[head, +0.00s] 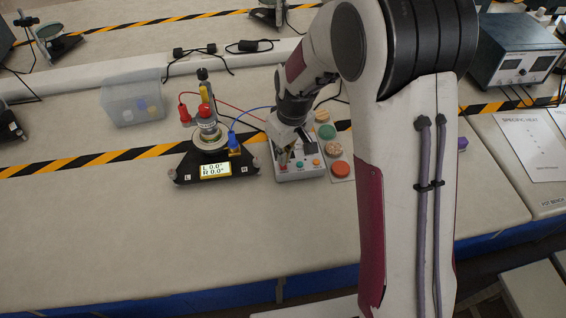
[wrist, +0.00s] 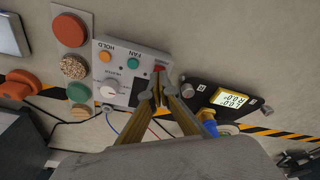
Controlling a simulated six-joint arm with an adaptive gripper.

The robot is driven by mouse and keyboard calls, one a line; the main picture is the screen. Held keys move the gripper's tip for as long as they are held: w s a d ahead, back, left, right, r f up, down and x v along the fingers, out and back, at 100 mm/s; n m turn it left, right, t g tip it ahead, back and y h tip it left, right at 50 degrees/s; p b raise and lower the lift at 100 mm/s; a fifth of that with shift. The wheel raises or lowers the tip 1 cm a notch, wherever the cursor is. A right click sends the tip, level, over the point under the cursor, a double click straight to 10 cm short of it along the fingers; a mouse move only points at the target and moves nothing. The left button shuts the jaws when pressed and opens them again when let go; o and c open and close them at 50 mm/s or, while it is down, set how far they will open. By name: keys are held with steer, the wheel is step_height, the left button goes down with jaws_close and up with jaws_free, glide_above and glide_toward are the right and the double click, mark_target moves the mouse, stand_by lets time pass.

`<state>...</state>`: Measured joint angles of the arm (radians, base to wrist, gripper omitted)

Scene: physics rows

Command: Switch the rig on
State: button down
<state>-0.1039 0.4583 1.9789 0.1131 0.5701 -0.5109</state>
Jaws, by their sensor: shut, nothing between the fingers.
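The control box (head: 306,172) is a light grey unit with a row of coloured buttons, a white knob (wrist: 112,87) and a dark panel. In the wrist view, its orange button (wrist: 105,57) is by the word HOLD and its green button (wrist: 132,63) is by FAN. A red button (wrist: 159,69) sits at the end of the row. My gripper (wrist: 159,88) is shut and empty, its tips over the box close to the red button; I cannot tell whether they touch it. In the head view, my gripper (head: 284,158) hides part of the box.
A black tripod-like instrument (head: 187,168) with a lit readout (head: 214,170) of 0.0 stands left of the box, with red and blue leads. A strip of coloured pads (head: 341,169) lies right of it. A clear bin (head: 132,103) stands further left. The front bench is clear.

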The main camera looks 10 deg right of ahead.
mark_target(284, 168)
steer(key=shift+f, duration=1)
stand_by(1.2)
steer(key=shift+r, duration=3.5)
steer(key=shift+s+m, duration=0.2)
steer(key=shift+m, duration=0.1)
steer(key=s+d+r+m+t, duration=0.1)
steer(key=s+d+r, duration=0.1)
steer(key=s+r, duration=0.3)
steer(key=s+d+r+m+t, duration=0.1)
steer(key=s+r, duration=0.5)
steer(key=s, duration=0.6)
steer(key=s+d+r+m+t, duration=0.2)
steer(key=s+r, duration=0.3)
steer(key=s, duration=0.4)
steer(key=shift+d+r+m+h, duration=0.3)
steer(key=shift+d+m+h, duration=0.1)
steer(key=shift+d+m, duration=0.4)
